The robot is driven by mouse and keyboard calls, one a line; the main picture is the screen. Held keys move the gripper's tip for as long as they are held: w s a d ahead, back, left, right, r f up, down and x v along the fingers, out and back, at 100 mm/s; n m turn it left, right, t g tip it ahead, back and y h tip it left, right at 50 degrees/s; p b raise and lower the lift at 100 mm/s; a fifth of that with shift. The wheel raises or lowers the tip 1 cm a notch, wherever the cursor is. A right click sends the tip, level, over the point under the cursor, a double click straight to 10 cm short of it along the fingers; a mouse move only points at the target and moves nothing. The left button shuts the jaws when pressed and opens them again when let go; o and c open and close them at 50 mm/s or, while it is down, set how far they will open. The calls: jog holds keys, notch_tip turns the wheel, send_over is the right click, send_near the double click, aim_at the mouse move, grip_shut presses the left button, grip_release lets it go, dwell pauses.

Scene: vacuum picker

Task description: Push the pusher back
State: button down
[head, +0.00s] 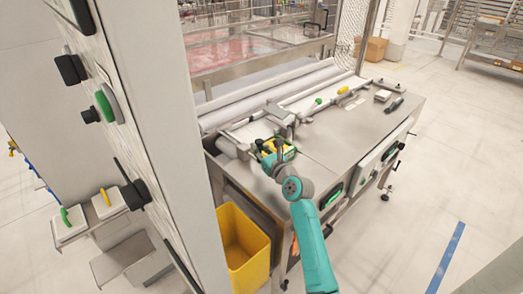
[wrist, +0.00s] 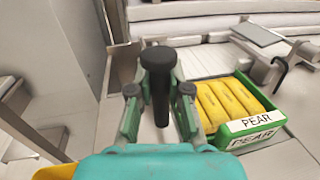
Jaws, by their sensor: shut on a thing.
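A black handle (wrist: 158,58) with a rounded top stands between the two fingers of my gripper (wrist: 159,98) in the wrist view; it appears to be the pusher's handle. My gripper is shut on it, with a finger on each side. In the head view my gripper (head: 270,152) is at the near left part of the steel table (head: 335,140), and the handle is too small to make out there. The rest of the pusher and where it joins the machine are hidden by my gripper.
A green crate (wrist: 268,128) labelled PEAR, with several yellow pieces (wrist: 228,98), sits close to the right of my gripper. A yellow bin (head: 243,240) stands below the table's left end. A tall pale panel (head: 150,120) rises at left.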

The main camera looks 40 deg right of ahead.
jog(key=shift+w+r, duration=0.1)
jog(key=c, duration=1.1)
grip_release()
jog(key=s, duration=0.4)
jog(key=s+a, duration=0.1)
jog(key=s, duration=0.3)
jog(key=s+a, duration=0.1)
jog(key=s, duration=0.2)
jog(key=shift+s, duration=0.4)
